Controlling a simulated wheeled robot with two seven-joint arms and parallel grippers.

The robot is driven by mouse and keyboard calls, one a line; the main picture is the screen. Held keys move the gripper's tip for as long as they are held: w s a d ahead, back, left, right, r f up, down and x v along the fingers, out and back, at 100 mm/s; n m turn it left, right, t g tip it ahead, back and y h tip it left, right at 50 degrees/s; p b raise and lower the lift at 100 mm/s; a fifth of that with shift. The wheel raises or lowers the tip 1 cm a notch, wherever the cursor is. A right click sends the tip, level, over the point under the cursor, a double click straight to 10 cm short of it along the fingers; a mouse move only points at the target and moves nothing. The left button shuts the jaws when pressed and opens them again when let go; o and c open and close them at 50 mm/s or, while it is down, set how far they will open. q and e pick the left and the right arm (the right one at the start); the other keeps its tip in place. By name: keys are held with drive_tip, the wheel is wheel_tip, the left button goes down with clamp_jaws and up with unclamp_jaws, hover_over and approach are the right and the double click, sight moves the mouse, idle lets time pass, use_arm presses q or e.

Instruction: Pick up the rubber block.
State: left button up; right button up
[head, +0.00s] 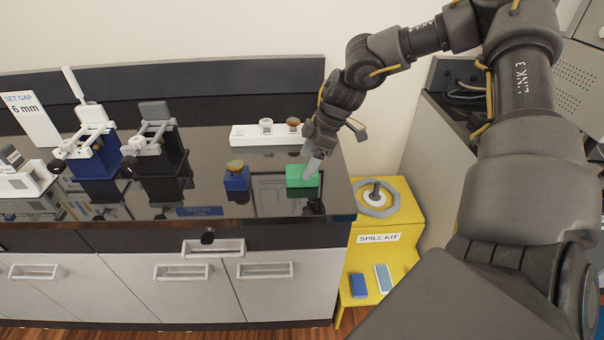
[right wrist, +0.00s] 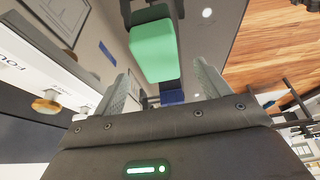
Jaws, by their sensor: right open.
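A plain green block (head: 302,176) lies on the glossy dark counter (head: 215,205) near its right end; I take it as the rubber block, though no label shows. My right gripper (head: 313,163) is over the block's right part and hides a little of it. In the right wrist view the green block (right wrist: 153,50) shows beyond and between the spread fingers of the gripper (right wrist: 162,88). The fingers are open with nothing between them, and a gap to the block seems to remain. My left gripper is not in view.
A blue block-like item with a brownish top (head: 236,180) stands left of the green block. A white strip with knobs (head: 268,134) lies behind. Blue and black devices (head: 155,150) stand further left. A yellow spill kit stand (head: 400,225) is beyond the counter's right edge.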

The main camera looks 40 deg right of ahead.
sight(303, 169)
drive_tip(key=shift+x, duration=1.2)
drive_tip(key=shift+w+f, duration=0.15)
drive_tip(key=shift+f, duration=0.15)
drive_tip(key=c, duration=1.1)
drive_tip(key=shift+c, duration=0.3)
wheel_tip(303, 169, up, 9)
drive_tip(key=shift+f+b, duration=0.15)
drive_tip(key=shift+b, duration=0.45)
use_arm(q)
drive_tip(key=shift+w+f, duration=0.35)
use_arm(e)
drive_tip(key=shift+r, duration=0.6)
